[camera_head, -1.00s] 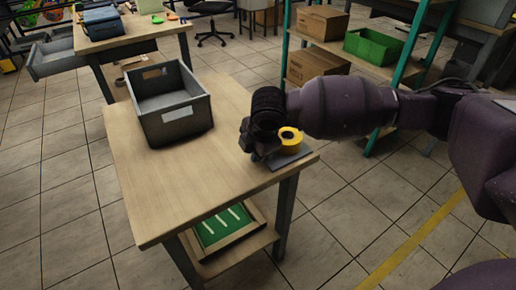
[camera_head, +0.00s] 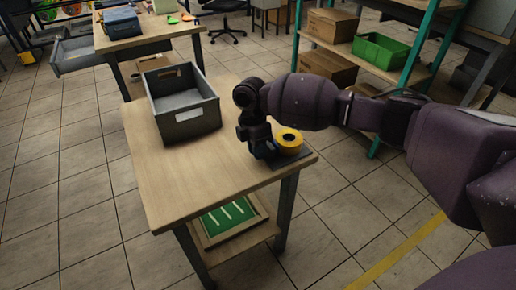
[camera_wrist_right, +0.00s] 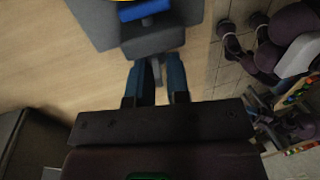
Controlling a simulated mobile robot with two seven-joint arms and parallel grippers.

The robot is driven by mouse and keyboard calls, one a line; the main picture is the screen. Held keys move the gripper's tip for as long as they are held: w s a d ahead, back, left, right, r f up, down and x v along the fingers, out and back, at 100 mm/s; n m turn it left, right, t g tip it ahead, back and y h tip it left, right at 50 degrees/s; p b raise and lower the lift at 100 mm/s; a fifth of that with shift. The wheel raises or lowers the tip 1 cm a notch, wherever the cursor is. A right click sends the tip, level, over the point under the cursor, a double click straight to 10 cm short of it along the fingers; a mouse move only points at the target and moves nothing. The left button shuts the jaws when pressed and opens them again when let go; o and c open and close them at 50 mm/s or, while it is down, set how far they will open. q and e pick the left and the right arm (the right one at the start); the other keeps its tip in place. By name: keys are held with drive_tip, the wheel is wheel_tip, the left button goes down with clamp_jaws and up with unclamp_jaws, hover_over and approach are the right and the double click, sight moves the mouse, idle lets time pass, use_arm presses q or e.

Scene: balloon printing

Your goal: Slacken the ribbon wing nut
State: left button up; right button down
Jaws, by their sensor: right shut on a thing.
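A yellow ribbon roll (camera_head: 289,139) sits on a dark base plate (camera_head: 294,160) at the table's right corner. My right gripper (camera_head: 264,150) is at the roll's left side, pointing down. In the right wrist view, the right gripper's fingers (camera_wrist_right: 155,64) close at a dark grey block-like part (camera_wrist_right: 155,40), which I take for the ribbon wing nut. The exact contact is dark and partly hidden. A blue piece (camera_wrist_right: 146,10) lies just beyond it, with a yellow edge at the top of the view. My left gripper is not in view.
A grey crate (camera_head: 184,123) stands at the table's back left. The wooden table's (camera_head: 190,185) front left is clear. A green board (camera_head: 228,214) lies on the shelf below. A shelf with boxes and a green bin (camera_head: 380,49) stands behind.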

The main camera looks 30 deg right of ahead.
drive_tip(key=shift+d+f, duration=0.1)
drive_tip(key=c, duration=1.1)
unclamp_jaws()
drive_tip(key=p+v, duration=0.2)
drive_tip(key=v, duration=0.8)
drive_tip(key=shift+r, duration=0.4)
drive_tip(key=shift+w, duration=0.1)
